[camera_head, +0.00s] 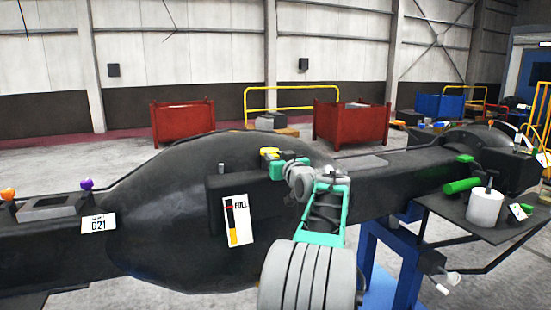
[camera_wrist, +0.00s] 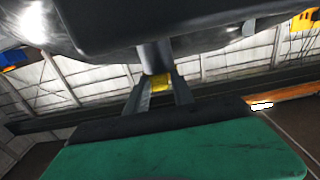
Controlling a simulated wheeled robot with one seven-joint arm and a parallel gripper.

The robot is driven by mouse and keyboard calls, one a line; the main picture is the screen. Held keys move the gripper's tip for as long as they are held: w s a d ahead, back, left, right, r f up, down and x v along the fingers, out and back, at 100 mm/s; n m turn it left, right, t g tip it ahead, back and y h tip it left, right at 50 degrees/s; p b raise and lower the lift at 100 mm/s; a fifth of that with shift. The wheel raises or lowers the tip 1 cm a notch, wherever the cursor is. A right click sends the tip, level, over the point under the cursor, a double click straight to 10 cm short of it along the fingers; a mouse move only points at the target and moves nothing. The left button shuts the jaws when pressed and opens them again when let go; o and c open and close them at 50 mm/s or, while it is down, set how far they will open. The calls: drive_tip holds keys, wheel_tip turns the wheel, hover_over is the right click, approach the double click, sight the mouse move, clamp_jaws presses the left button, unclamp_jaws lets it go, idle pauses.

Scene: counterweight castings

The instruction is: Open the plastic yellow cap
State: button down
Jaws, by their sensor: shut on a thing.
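The yellow cap (camera_head: 269,152) shows in the head view at the top edge of the black block on the large dark casting (camera_head: 165,200). My gripper (camera_head: 276,161) reaches it from the right. In the wrist view the yellow cap (camera_wrist: 160,82) sits between the two dark fingertips of my gripper (camera_wrist: 161,88), which is shut on it. A grey post (camera_wrist: 154,56) stands right beside the cap. The fingers and my green gripper body hide part of the cap. I cannot tell whether it is tilted or lifted.
A gauge label marked FULL (camera_head: 237,220) is on the casting below the cap. A small grey peg (camera_head: 221,168) stands left of it. A side shelf (camera_head: 450,212) with a white cylinder (camera_head: 485,207) is at right. Red bins (camera_head: 183,122) stand behind on open floor.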

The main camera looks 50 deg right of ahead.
drive_tip(key=shift+r, duration=0.25)
